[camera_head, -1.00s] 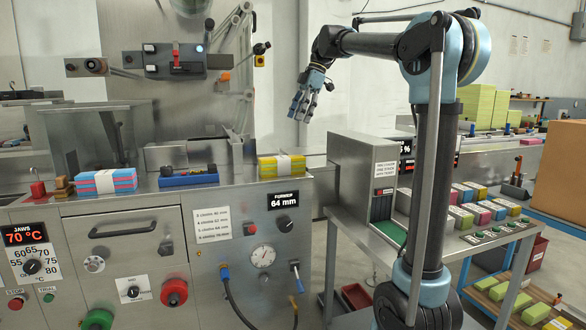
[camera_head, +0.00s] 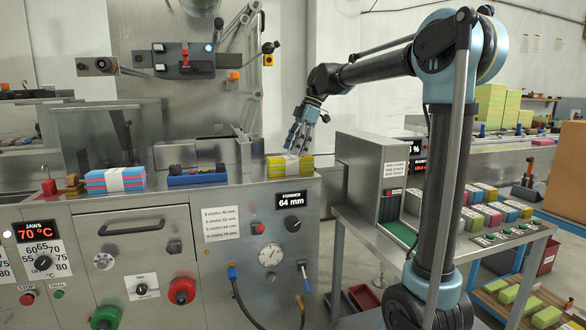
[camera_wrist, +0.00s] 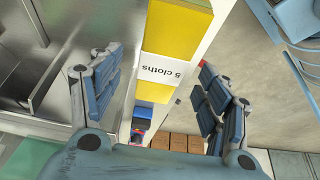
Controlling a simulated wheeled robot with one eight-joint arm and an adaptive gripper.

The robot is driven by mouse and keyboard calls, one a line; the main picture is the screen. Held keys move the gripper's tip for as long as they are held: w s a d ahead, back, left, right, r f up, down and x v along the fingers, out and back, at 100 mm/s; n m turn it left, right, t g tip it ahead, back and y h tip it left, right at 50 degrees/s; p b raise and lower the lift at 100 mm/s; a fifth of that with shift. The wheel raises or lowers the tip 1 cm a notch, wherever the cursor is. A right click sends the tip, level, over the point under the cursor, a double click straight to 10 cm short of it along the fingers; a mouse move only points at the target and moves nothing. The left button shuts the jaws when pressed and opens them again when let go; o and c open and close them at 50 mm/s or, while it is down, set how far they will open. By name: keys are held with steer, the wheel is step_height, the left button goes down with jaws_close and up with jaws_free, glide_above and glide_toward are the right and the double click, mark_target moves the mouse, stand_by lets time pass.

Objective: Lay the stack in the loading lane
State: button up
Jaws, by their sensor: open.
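A yellow and green stack of cloths (camera_head: 276,166) with a white paper band lies on the steel machine top, near its right end. In the wrist view the stack (camera_wrist: 176,30) shows from above, yellow, with a band reading "5 cloths". My gripper (camera_head: 297,148) is just above the stack, pointing down. In the wrist view my open gripper (camera_wrist: 155,95) has its fingers spread to either side of the stack's line, and nothing is held. A pink and blue banded stack (camera_head: 116,180) lies at the left of the machine top. I cannot tell which part is the loading lane.
A blue tray (camera_head: 198,179) with small items sits between the two stacks. The machine's former display (camera_head: 290,199) reads 64 mm. A grey dispenser box (camera_head: 368,175) stands close at the right, on a side table with several coloured stacks.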

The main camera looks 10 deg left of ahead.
steer(key=x, duration=0.5)
steer(key=shift+r, duration=0.1)
steer(key=c, duration=1.2)
steer(key=shift+r, duration=0.1)
